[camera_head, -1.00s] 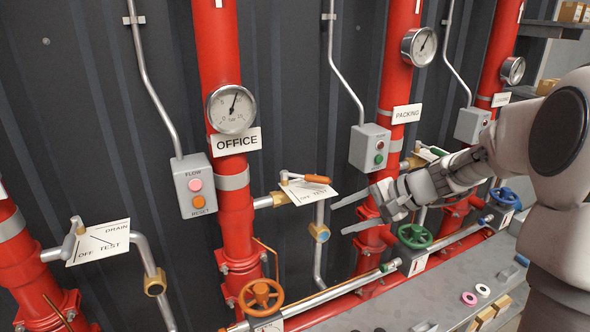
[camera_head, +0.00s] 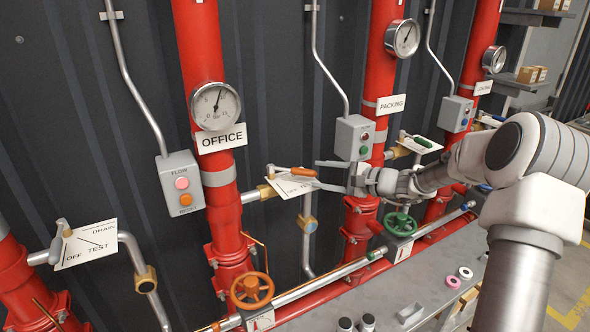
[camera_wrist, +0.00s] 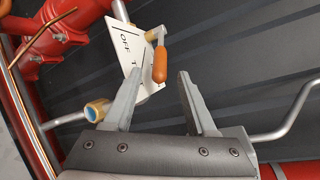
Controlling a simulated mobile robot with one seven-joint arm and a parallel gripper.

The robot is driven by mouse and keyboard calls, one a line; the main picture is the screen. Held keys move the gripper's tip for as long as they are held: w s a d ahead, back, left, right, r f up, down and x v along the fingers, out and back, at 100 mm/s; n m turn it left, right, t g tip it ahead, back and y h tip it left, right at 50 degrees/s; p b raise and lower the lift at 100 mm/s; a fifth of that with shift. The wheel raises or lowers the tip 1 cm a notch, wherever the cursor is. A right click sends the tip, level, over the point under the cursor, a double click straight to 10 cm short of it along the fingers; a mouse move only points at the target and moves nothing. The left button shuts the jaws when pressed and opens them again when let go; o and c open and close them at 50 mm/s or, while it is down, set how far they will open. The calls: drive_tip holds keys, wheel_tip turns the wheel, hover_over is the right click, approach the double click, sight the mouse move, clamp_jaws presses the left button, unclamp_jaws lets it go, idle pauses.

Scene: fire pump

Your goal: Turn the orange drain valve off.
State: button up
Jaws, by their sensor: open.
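The orange drain valve handle (camera_head: 303,172) is a lever on the small valve beside the OFFICE pipe. It points right along the top edge of its white label plate (camera_head: 283,188); OFF is readable on the plate, the upper lettering is covered. My gripper (camera_head: 317,175) is open at the right end of the lever, pointing left. In the wrist view the orange handle (camera_wrist: 160,64) hangs down with its tip in line with the gap between the two fingers (camera_wrist: 158,76). I see no finger touching it, and cannot tell how deep it sits between them.
An orange handwheel (camera_head: 252,290) sits low left and a green handwheel (camera_head: 400,224) lower right. A flow box (camera_head: 354,138) hangs just above my gripper. A pipe with a brass fitting (camera_head: 308,224) runs below the plate. Another drain valve plate (camera_head: 86,244) is far left.

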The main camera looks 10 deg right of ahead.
sight(295, 171)
drive_tip(key=p+x, duration=0.1)
drive_tip(key=x, duration=0.8)
drive_tip(key=shift+w, duration=0.1)
clamp_jaws()
idle(1.1)
